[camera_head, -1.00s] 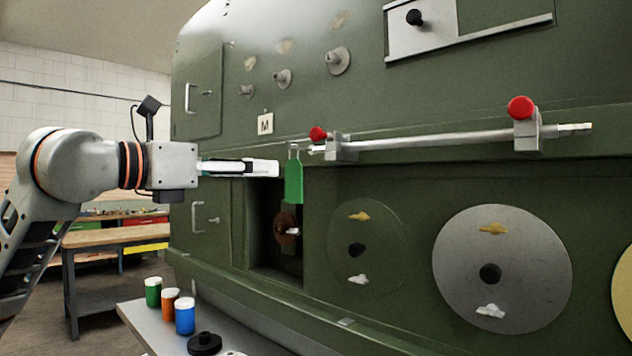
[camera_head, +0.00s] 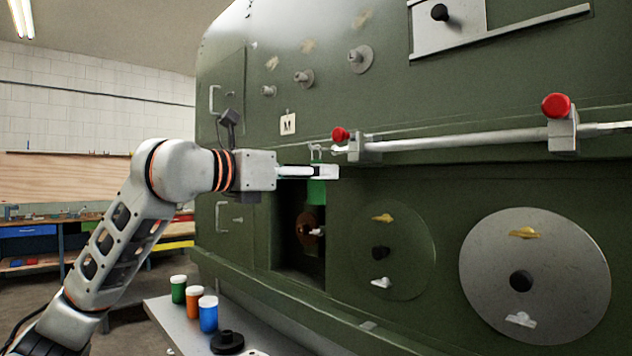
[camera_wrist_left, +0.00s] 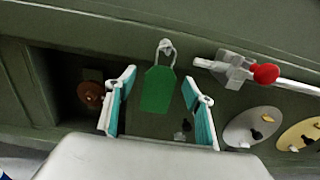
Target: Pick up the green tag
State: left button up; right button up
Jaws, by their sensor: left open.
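The green tag (camera_wrist_left: 158,90) hangs from a small hook on the green fuselage panel in the left wrist view, its top loop over the hook. In the head view the green tag (camera_head: 317,191) is partly hidden behind my left gripper (camera_head: 325,172). In the left wrist view my left gripper (camera_wrist_left: 160,105) is open, with one finger on each side of the tag and a gap on both sides. Whether the tag lies fully between the fingertips in depth I cannot tell. My right gripper is not in view.
A metal bar (camera_head: 450,143) with red knobs (camera_head: 556,105) runs along the panel just right of the tag. An open dark recess (camera_head: 288,245) lies below the gripper. Round discs (camera_head: 535,270) are to the right. A shelf (camera_head: 170,312) with several small jars (camera_head: 208,314) stands below.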

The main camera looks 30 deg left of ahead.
pick_arm(q)
jog(key=c, duration=1)
jog(key=shift+r+p, duration=0.3)
jog(key=shift+r, duration=0.65)
jog(key=shift+f+b+v, duration=0.1)
jog(key=shift+b+v, duration=0.4)
jog(key=shift+v, duration=4)
jog(key=shift+f+b+v, duration=0.15)
jog(key=shift+b+v, duration=0.35)
jog(key=shift+v, duration=4)
